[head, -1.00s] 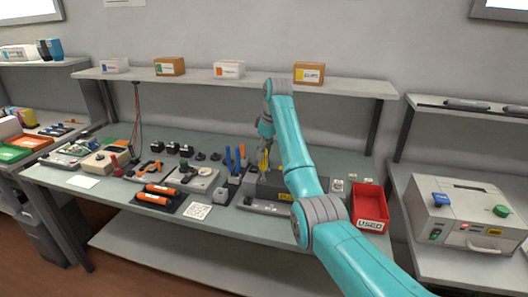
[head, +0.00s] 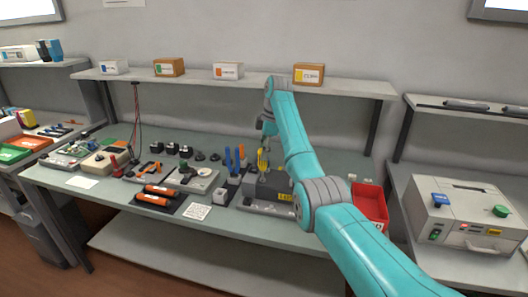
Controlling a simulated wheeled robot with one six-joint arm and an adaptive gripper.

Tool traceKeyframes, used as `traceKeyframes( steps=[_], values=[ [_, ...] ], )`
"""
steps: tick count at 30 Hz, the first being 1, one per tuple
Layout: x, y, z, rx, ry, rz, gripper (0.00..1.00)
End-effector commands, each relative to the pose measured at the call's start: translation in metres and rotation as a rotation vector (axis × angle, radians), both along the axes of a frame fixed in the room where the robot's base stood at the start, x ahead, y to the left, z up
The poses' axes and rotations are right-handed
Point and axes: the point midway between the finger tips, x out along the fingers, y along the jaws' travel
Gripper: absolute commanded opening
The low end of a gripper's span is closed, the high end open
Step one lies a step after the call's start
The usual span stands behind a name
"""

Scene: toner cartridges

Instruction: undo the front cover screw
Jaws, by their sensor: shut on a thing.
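My gripper (head: 262,144) is shut on a yellow-handled tool (head: 263,160), which looks like a screwdriver. It holds the tool roughly upright, point down, over or just in front of a dark grey toner cartridge (head: 252,190) with a yellow label. The cartridge lies on the bench, partly hidden behind my arm. The front cover screw is too small to make out, and I cannot tell whether the tool's tip touches anything.
A holder with blue-handled tools (head: 229,160) stands just left of the cartridge. A red bin (head: 371,201) stands to the right, partly behind my arm. Orange rollers (head: 158,194) and small parts cover the bench's left side. A shelf (head: 200,79) runs above.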

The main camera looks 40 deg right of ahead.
Motion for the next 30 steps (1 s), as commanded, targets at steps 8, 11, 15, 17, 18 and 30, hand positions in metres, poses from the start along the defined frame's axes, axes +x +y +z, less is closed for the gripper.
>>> traceKeyframes(
  steps=[8,11,15,17,18,30],
  values=[
    [0.0001,-0.0003,-0.0009,0.0,0.0,0.041,0.0],
    [0.0002,-0.0003,-0.0007,0.0,0.0,0.046,0.0],
    [0.0009,-0.0003,-0.0004,0.001,0.001,0.137,0.0],
    [0.0014,-0.0003,0.0001,0.001,0.001,0.204,0.0],
    [0.0015,-0.0002,-0.0002,0.001,0.002,0.249,0.0],
    [0.0037,0.0003,-0.0006,0.002,0.001,0.629,0.0]
  ],
)
